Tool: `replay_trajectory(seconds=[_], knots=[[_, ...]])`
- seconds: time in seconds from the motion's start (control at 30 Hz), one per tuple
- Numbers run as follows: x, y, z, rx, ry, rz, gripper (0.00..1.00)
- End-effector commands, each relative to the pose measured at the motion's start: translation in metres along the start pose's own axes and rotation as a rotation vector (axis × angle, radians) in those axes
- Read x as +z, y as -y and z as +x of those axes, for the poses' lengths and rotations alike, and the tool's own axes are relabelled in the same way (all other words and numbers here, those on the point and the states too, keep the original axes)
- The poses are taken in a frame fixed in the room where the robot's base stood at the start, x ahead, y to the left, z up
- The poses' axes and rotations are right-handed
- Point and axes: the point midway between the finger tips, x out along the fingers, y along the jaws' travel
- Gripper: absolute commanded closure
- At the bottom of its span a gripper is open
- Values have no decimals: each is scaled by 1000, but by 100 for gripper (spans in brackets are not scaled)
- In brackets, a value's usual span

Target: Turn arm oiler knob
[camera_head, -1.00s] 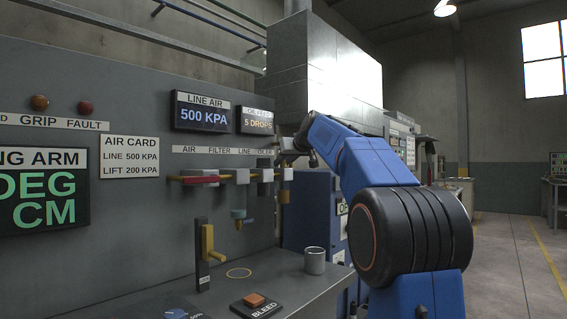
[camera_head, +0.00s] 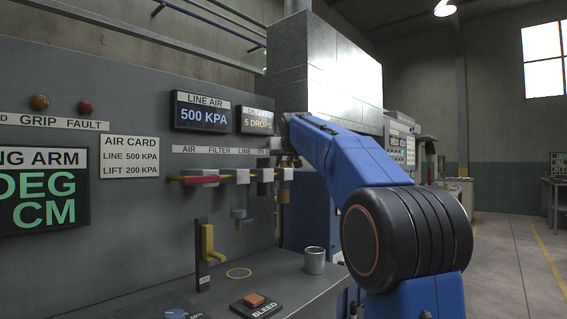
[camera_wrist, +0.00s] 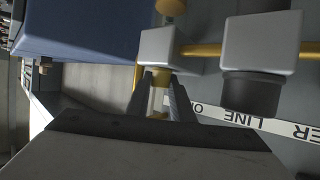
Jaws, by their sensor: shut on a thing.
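The arm oiler is the rightmost grey block (camera_head: 287,174) on the air line under the label strip. In the wrist view, which is upside down, its block (camera_wrist: 157,46) has a brass neck and a pale knob or sight piece (camera_wrist: 157,98) on it. My gripper (camera_wrist: 160,98) has a dark finger on each side of this piece and is shut on it. In the head view my gripper (camera_head: 288,160) is at the top of the oiler block, partly hidden by my wrist. The oiler display (camera_head: 257,121) reads 5 DROPS; its title is partly covered.
The line block with a dark round part (camera_wrist: 250,94) is close beside my gripper. A red-handled valve (camera_head: 199,179) is further left. Below are a yellow lever (camera_head: 208,243), a grey cup (camera_head: 314,260) and a BLEED button (camera_head: 254,299) on the bench.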

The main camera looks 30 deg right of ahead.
Motion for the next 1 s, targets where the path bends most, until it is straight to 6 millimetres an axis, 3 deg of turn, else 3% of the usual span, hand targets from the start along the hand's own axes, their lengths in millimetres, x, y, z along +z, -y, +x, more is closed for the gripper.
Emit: replay_trajectory(seconds=[0.6, 1.0], knots=[[1, 2, 1, 322, 2, 131, 100], [1, 0, 0, 443, 2, 184, 100]])
